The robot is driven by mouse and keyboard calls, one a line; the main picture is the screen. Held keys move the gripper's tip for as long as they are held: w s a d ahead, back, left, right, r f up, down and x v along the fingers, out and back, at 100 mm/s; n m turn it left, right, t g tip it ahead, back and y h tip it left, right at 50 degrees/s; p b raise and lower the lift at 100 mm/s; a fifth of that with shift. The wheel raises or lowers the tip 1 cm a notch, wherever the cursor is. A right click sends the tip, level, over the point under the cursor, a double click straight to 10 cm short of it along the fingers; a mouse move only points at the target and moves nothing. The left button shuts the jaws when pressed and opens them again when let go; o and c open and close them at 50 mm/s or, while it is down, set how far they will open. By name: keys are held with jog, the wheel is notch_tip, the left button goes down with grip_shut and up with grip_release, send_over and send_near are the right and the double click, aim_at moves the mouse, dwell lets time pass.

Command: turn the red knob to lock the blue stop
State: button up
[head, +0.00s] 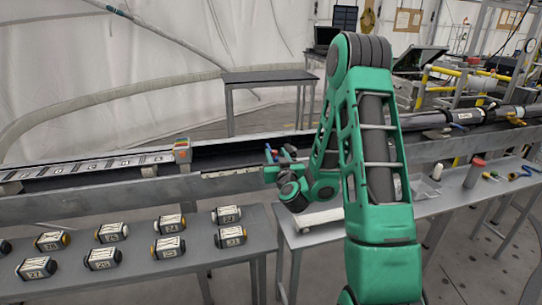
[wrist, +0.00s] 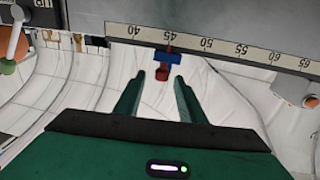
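My gripper (wrist: 160,76) is open, with one green finger on each side of the knob. There is a visible gap on both sides, and neither finger appears to touch it. How deep the knob sits between the fingertips is hard to tell. In the head view, my gripper is at the rail, with a small blue piece (head: 275,154) showing beside it.
The number scale (wrist: 220,47) runs along the long grey rail. Numbered blocks (head: 170,247) stand on the left front table. A red-topped cylinder (head: 474,172) and small parts stand on the right table. A round orange piece (wrist: 308,101) shows right in the wrist view.

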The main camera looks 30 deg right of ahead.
jog(key=shift+w+a, duration=0.1)
jog(key=shift+w, duration=0.1)
jog(key=shift+c, duration=0.5)
jog(key=shift+a, duration=0.1)
grip_shut()
jog(key=shift+w+a+m+h, duration=0.15)
jog(key=shift+a+m+h, duration=0.2)
jog(key=shift+h, duration=0.15)
jog(key=shift+d+f+m+g+h, duration=0.1)
jog(key=shift+m+g+h, duration=0.15)
jog(key=shift+g+h, duration=0.15)
jog(key=shift+o, duration=0.5)
grip_release()
jog(key=shift+d, duration=0.1)
jog(key=shift+s, duration=0.25)
